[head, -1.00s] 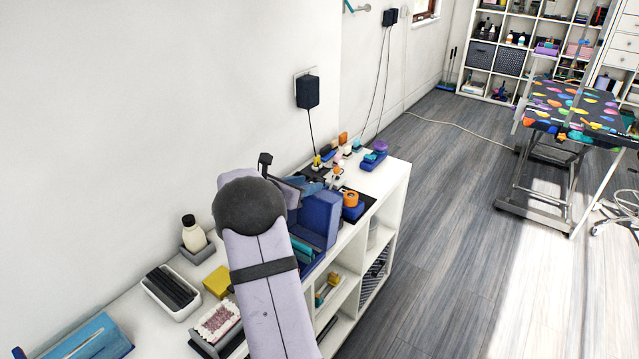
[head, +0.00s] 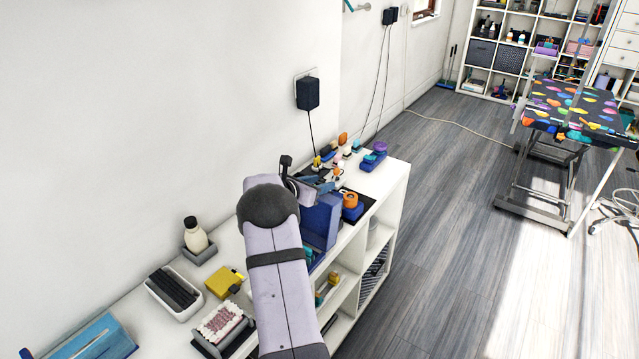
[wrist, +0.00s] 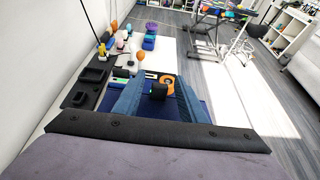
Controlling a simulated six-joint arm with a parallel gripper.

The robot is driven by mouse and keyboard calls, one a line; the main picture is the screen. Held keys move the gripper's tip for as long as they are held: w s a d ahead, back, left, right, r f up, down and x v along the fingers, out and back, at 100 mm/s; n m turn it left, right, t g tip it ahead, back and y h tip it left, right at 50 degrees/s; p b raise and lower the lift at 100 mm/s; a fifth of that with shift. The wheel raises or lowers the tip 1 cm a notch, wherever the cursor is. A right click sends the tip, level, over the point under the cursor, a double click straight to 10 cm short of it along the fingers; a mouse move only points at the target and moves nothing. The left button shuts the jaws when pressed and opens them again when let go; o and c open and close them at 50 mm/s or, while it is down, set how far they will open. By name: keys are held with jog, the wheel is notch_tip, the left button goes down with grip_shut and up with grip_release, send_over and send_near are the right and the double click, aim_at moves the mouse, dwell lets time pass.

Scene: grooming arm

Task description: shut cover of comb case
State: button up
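A dark blue comb case stands on the white shelf top, with its cover (head: 320,220) raised upright. Teal comb-like pieces (head: 310,256) show partly in front of the cover, and my arm hides much of the case. My gripper (head: 318,186) is above and behind the cover's upper edge in the head view. In the wrist view, the two blue fingers of my gripper (wrist: 160,80) are apart, with a small black part between them in the picture. A dark blue surface (wrist: 222,106) shows below and beside the fingers. I cannot tell whether they touch it.
Small tools and a purple-topped blue holder (head: 374,157) stand farther back. A bottle (head: 195,236), a yellow block (head: 224,281) and a brush tray (head: 172,290) stand left of my arm.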

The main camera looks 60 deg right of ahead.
grip_shut()
jog(key=shift+a+b, duration=0.1)
jog(key=shift+b, duration=0.2)
